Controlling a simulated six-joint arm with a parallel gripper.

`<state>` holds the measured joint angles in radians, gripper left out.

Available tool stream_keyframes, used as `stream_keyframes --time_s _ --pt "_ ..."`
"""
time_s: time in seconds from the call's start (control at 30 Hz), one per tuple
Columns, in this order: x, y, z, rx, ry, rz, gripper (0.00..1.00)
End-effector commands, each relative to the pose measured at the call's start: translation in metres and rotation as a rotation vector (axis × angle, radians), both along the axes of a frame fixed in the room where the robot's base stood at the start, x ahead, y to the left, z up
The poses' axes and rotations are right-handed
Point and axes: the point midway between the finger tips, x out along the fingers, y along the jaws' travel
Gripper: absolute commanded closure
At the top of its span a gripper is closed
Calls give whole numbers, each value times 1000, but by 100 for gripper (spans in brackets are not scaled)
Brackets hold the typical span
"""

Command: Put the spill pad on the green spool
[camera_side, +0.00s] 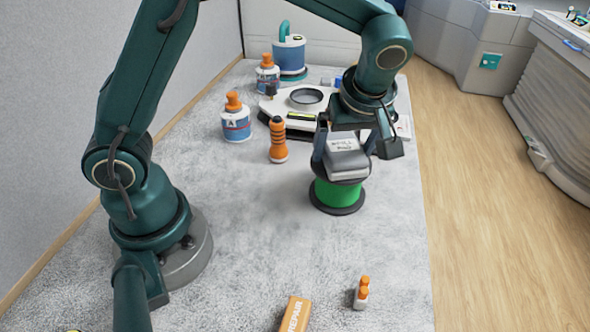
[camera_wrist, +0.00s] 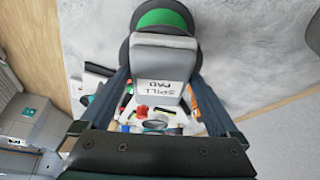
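The spill pad (camera_side: 345,158) is a grey block with a pale top lettered "SPILL PAD". In the side view it is directly over the green spool (camera_side: 337,193), which stands upright with dark flanges. The pad's underside is at the spool's top flange; I cannot tell whether it rests there or hangs just above. My gripper (camera_side: 346,150) points down with one finger on each side of the pad, and appears shut on it. In the wrist view the pad (camera_wrist: 162,70) sits between both fingertips and partly hides the spool (camera_wrist: 161,19).
An orange-and-black bottle (camera_side: 278,140), orange-capped bottles (camera_side: 236,122) and a white device (camera_side: 300,108) stand behind and left. A blue container (camera_side: 289,54) is farther back. The middle table is clear.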

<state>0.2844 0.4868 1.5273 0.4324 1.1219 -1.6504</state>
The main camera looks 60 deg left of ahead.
Motion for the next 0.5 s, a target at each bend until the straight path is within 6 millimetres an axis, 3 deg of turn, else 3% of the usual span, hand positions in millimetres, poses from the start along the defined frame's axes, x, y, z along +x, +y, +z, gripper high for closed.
stream_keyframes --time_s 0.27,0.5 --pt "0 0 2 -1 -2 0 0" --pt "-3 -11 31 -3 -7 -3 0"
